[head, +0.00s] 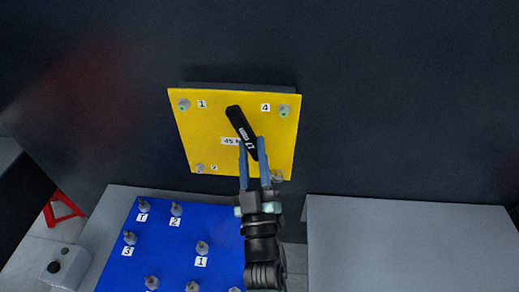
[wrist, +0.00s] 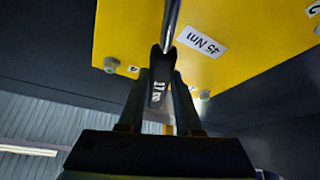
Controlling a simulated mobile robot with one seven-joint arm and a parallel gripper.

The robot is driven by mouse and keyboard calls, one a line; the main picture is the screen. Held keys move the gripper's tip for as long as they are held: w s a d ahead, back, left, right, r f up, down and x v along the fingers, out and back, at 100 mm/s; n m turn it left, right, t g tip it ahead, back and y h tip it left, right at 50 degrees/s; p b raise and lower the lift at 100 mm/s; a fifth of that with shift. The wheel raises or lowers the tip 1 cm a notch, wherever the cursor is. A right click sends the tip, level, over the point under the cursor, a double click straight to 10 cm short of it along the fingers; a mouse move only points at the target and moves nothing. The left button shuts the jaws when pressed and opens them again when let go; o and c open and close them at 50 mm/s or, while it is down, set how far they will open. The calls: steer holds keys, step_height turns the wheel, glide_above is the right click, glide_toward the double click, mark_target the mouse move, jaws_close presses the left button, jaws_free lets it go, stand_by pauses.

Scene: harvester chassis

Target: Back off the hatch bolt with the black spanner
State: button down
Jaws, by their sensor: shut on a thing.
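The yellow hatch plate (head: 210,125) stands on the dark wall, with a bolt near each corner. The upper-left bolt (head: 184,104) is labelled 1 and the upper-right bolt (head: 284,110) is labelled 4. The lower-left bolt (head: 199,168) is labelled 2; the lower-right bolt (head: 278,177) has its label hidden. My gripper (head: 252,146) is shut on the black spanner (head: 238,122), which slants up and left across the plate's middle, away from the corner bolts. In the wrist view the spanner (wrist: 157,85) sits between the fingers, its far end cut off by the frame.
A blue board (head: 175,245) with several numbered bolts lies below left. A grey box with a black button (head: 70,266) and a red bracket (head: 62,209) are at far left. A bare grey surface (head: 410,245) is at lower right. A 45 Nm label (wrist: 201,42) is on the plate.

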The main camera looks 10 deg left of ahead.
steer(key=shift+a, duration=0.15)
steer(key=a+n, duration=0.1)
steer(key=a+f+n+y, duration=0.1)
steer(key=n+g+y, duration=0.1)
steer(key=n, duration=0.1)
steer(key=shift+a+f, duration=0.3)
steer(key=shift+a, duration=0.1)
stand_by(0.3)
steer(key=shift+a+f+n+g+y+p, duration=0.25)
steer(key=shift+a+f+n+g+y, duration=0.3)
steer(key=shift+n, duration=0.35)
steer(key=shift+a+f+n+g+y+p, duration=0.3)
steer(key=shift+a+f+n, duration=0.3)
steer(key=shift+n, duration=0.3)
steer(key=shift+w+a+f+n+g+y, duration=0.15)
steer(key=shift+a+f+n+g, duration=0.25)
steer(key=shift+f+n, duration=0.35)
steer(key=shift+s+a+f+n+g+y, duration=0.1)
steer(key=shift+a+f+n+g, duration=0.15)
steer(key=shift+a+f+n, duration=0.45)
